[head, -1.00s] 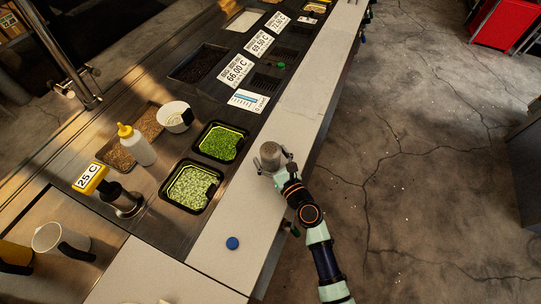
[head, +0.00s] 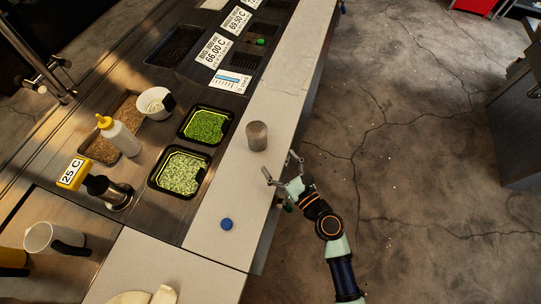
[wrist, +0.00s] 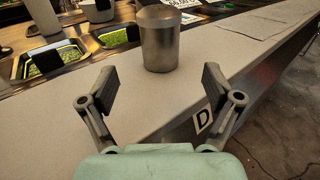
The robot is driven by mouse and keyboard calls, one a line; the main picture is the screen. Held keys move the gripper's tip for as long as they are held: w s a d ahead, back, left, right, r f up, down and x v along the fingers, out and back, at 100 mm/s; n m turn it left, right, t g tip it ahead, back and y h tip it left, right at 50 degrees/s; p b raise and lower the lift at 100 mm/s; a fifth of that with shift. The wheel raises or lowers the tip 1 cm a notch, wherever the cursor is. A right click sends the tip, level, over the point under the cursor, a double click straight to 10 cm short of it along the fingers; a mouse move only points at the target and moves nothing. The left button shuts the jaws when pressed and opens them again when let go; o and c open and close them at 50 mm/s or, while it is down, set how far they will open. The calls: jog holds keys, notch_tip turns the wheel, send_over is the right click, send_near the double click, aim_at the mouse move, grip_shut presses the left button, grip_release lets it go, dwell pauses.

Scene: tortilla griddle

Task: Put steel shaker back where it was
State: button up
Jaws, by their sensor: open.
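The steel shaker (head: 257,136) stands upright on the pale counter ledge, right of the tray of chopped greens. It also shows in the wrist view (wrist: 160,42), standing beyond the fingertips. My gripper (head: 279,166) is open and empty. It is near the counter's right edge, apart from the shaker and on its lower-right side. In the wrist view my gripper (wrist: 157,88) has both fingers spread wide with nothing between them.
A blue cap (head: 227,224) lies on the ledge (head: 216,195). Trays of chopped greens (head: 205,125) and pale diced food (head: 181,172) sit to the left. A squeeze bottle (head: 121,137) and white container (head: 155,102) stand beyond. The ledge around the shaker is clear.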

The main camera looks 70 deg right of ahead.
dwell(0.3)
jog(key=w+a+r+n+t+y, duration=0.2)
jog(key=w+a+r+n+y, duration=0.25)
jog(key=w+a+n, duration=0.4)
jog(key=w+a+r+n+t+y, duration=0.1)
jog(key=w+a+r+n+y, duration=0.35)
jog(key=n, duration=0.65)
jog(key=w+a+r+n+g+y, duration=0.1)
jog(key=a+r+n+g, duration=0.1)
jog(key=a+n, duration=0.8)
jog(key=w+a+r+n+g+y, duration=0.1)
jog(key=a+r+n, duration=0.4)
jog(key=a+n, duration=0.6)
jog(key=w+n+g, duration=0.1)
jog(key=n, duration=0.2)
jog(key=shift+w+r, duration=0.25)
jog(key=shift+w, duration=0.05)
notch_tip(320, 180, up, 28)
jog(key=p, duration=2.8)
jog(key=shift+r+p, duration=0.25)
jog(key=shift+p, duration=0.05)
